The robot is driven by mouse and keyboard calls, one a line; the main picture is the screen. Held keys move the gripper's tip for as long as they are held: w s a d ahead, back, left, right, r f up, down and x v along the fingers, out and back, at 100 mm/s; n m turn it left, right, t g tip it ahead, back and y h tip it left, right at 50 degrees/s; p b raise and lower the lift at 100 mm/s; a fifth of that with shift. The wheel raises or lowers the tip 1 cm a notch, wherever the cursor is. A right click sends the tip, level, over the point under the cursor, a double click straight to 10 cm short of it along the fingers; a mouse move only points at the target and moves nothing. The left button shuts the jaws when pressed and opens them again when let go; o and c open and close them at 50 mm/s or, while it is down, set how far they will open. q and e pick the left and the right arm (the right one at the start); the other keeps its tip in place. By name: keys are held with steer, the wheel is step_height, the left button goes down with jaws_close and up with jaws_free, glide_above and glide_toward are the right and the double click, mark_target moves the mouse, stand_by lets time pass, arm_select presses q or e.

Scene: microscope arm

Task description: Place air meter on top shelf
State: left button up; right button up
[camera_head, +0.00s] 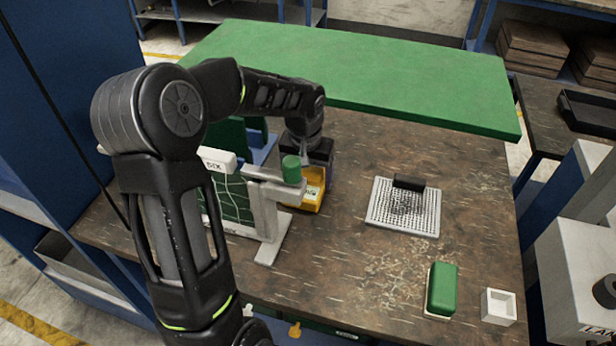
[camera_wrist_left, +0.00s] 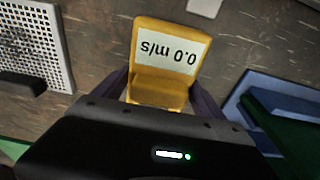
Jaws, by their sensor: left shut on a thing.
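The yellow air meter (camera_head: 311,192) is at the left-middle of the workbench, just behind the white stand. In the left wrist view the air meter (camera_wrist_left: 168,50) shows its display reading "0.0 m/s", upside down. My left gripper (camera_head: 316,160) reaches down onto it from above, and its dark fingers are shut on both sides of the meter. I cannot tell whether the meter touches the bench. A long green raised board (camera_head: 350,70), which looks like the top shelf, spans the back of the bench and is bare. My right gripper is not in view.
The white stand (camera_head: 268,215) with a green cylinder (camera_head: 291,169) is close in front of the meter. A perforated plate (camera_head: 405,215) with a black block lies to the right. A green-topped block (camera_head: 442,289) and white open box (camera_head: 498,307) are front right. The centre bench is clear.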

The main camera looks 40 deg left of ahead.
arm_select(q)
steer(key=shift+f, duration=0.45)
steer(key=shift+f, duration=0.15)
steer(key=o, duration=1.6)
steer(key=r, duration=0.4)
steer(key=s+r, duration=0.1)
steer(key=r, duration=0.3)
steer(key=r+b, duration=0.1)
steer(key=r, duration=0.3)
steer(key=shift+s+d+r, duration=0.1)
steer(key=shift+s+d, duration=0.1)
steer(key=shift+d, duration=0.05)
